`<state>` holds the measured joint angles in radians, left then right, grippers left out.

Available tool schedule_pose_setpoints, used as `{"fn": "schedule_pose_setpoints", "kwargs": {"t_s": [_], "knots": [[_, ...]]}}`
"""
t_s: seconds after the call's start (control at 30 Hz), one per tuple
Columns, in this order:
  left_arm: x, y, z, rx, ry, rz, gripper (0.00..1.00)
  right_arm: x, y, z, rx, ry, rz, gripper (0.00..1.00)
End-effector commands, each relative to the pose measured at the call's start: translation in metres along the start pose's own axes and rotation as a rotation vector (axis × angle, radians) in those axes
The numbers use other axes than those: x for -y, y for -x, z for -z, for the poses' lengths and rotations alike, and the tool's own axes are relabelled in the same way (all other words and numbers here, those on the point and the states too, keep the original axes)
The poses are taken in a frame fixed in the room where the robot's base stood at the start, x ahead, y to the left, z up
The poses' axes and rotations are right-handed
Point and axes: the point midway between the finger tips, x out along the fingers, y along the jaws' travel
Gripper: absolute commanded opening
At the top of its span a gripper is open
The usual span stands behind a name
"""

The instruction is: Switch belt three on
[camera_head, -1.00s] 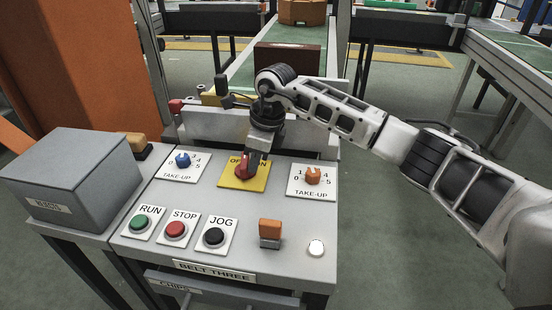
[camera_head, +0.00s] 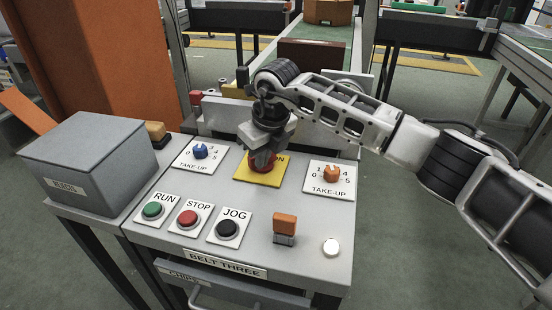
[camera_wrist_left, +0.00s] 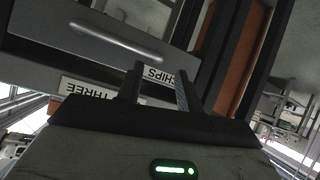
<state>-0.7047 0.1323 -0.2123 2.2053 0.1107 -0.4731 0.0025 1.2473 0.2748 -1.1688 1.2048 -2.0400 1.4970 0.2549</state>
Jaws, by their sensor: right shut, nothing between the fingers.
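The belt three panel (camera_head: 262,215) is a grey console with a "BELT THREE" label (camera_head: 224,266). At its upper middle sits a yellow plate (camera_head: 269,179), its lettering mostly covered, with a round red switch (camera_head: 268,163) on it. My right gripper (camera_head: 261,162) points down at this red switch, shut and empty, hiding part of it; I cannot tell whether it touches. The switch's setting is hidden. My left gripper (camera_wrist_left: 160,72) shows in the left wrist view, its fingers apart and empty, in front of the "CHIPS" drawer label (camera_wrist_left: 158,76).
Green RUN (camera_head: 153,210), red STOP (camera_head: 188,218) and black JOG (camera_head: 228,228) buttons line the front left. Blue (camera_head: 200,151) and orange (camera_head: 331,173) take-up knobs flank the yellow plate. An orange-topped switch (camera_head: 285,227) stands at front right. A grey bin (camera_head: 88,163) stands left.

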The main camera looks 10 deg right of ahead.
Motion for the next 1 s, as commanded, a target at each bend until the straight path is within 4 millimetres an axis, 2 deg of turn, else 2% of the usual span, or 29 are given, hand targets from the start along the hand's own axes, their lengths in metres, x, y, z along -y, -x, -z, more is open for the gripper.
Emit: {"fn": "schedule_pose_setpoints", "kwargs": {"t_s": [0.3,1.0], "knots": [[-0.0001,-0.0010,0.0019,-0.014,-0.004,-0.001,0.36,-0.0075,-0.0019,-0.0060,0.000,0.011,-0.003,0.00],[-0.0008,0.0002,0.0027,-0.011,-0.007,-0.003,0.36,-0.0089,0.0030,-0.0081,0.000,0.014,-0.004,0.00]]}}
